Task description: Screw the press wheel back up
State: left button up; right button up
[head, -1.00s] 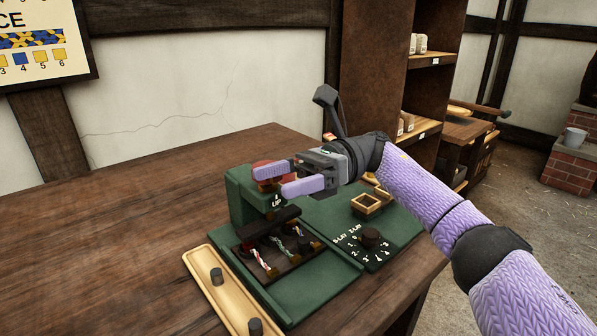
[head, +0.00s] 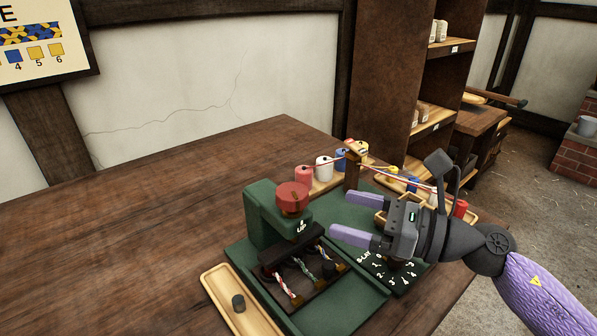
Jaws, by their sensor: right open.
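The press wheel (head: 293,198) is a red knob on top of the green press (head: 262,219), which stands on the table and has an "UP" mark on its front. Below the wheel, a dark press bar (head: 290,246) sits over a dark tray holding several short rope pieces (head: 286,279). My right gripper (head: 345,217) is open and empty, to the right of the wheel and apart from it, its fingers pointing left. It hides part of the green base and the numbered dial. My left gripper is not in view.
Several coloured spools (head: 324,167) with strands running to a wooden post stand behind the press. A wooden tray (head: 228,300) with dark pegs lies at the front left. The wooden table (head: 130,230) is clear on the left. A shelf unit (head: 378,85) stands behind.

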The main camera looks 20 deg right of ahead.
aim_at(292, 190)
jog(key=shift+t, duration=0.3)
jog(key=x, duration=0.8)
jog(key=shift+w+a+r+p, duration=0.1)
jog(key=shift+w+a+p, duration=0.1)
jog(key=shift+p, duration=0.2)
jog(key=shift+w+a, duration=0.3)
jog(key=c, duration=1.2)
jog(key=n+g+y+b, duration=0.1)
jog(key=b, duration=0.2)
jog(key=f+n+g+y+b, duration=0.1)
jog(key=g+b, duration=0.1)
jog(key=b, duration=0.2)
jog(key=shift+w+f+n+g, duration=0.15)
jog(key=shift+f+n+g, duration=0.05)
jog(key=shift+n+g, duration=0.1)
jog(key=shift+r+n+g+y+b, duration=0.2)
jog(key=shift+n+g+y+b, duration=0.1)
jog(key=shift+g+y+b, duration=0.15)
jog(key=shift+r+n+g, duration=0.3)
jog(key=shift+n+g, duration=0.1)
jog(key=shift+g, duration=0.05)
jog(key=o, duration=1.2)
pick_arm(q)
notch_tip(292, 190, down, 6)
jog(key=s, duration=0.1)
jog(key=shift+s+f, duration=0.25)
pick_arm(e)
jog(key=shift+r, duration=0.1)
